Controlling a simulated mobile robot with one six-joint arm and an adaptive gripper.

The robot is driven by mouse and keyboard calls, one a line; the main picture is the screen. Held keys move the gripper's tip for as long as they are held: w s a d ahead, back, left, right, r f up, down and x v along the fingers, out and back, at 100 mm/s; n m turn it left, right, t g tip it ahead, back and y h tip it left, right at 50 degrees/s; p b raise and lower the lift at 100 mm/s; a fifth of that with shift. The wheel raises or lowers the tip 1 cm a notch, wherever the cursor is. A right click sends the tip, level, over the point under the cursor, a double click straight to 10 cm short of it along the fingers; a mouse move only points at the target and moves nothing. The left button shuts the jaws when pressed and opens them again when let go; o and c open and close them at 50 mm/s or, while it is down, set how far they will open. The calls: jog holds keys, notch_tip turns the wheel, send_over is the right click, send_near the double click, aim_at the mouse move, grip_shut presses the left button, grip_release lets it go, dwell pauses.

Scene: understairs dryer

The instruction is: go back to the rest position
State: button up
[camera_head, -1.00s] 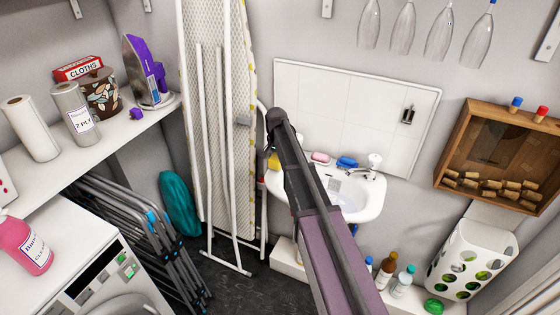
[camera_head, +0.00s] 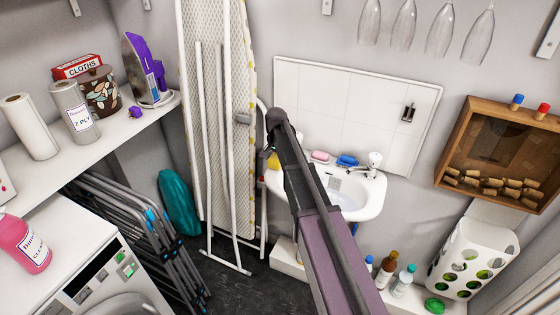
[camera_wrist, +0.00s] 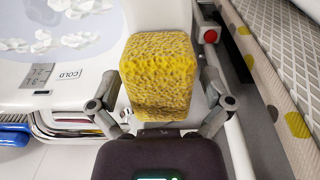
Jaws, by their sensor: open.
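My gripper (camera_wrist: 160,92) is open, with one finger on each side of a yellow sponge (camera_wrist: 158,72). The sponge sits on the white rim of the sink (camera_wrist: 20,85). I cannot tell whether either finger touches it. In the head view my arm crosses the middle of the picture and bends down at the sink's left corner. There the sponge (camera_head: 273,161) shows only as a small yellow patch, with the gripper mostly hidden behind my arm.
The sink (camera_head: 362,205) is on the back wall, with pink soap (camera_head: 320,156) and a blue item (camera_head: 347,160) on it. An ironing board (camera_head: 222,110) stands close on the left. Bottles (camera_head: 403,281) stand below right, and a wooden cork box (camera_head: 505,155) hangs at right.

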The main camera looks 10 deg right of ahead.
aim_at(274, 171)
jog(key=shift+w, duration=0.1)
dwell(0.5)
jog(key=shift+s+a, duration=0.15)
jog(key=shift+s, duration=0.35)
jog(key=shift+s+a, duration=0.3)
jog(key=shift+s, duration=0.35)
jog(key=shift+s+a, duration=0.3)
jog(key=shift+s, duration=0.3)
jog(key=s+d+n, duration=0.3)
jog(key=s+n, duration=0.4)
jog(key=s, duration=1.9)
notch_tip(274, 171, up, 26)
jog(key=p, duration=2.5)
jog(key=shift+w+p, duration=0.2)
jog(key=shift+p, duration=0.2)
jog(key=shift+a+f, duration=0.1)
notch_tip(274, 171, down, 5)
jog(key=b, duration=0.5)
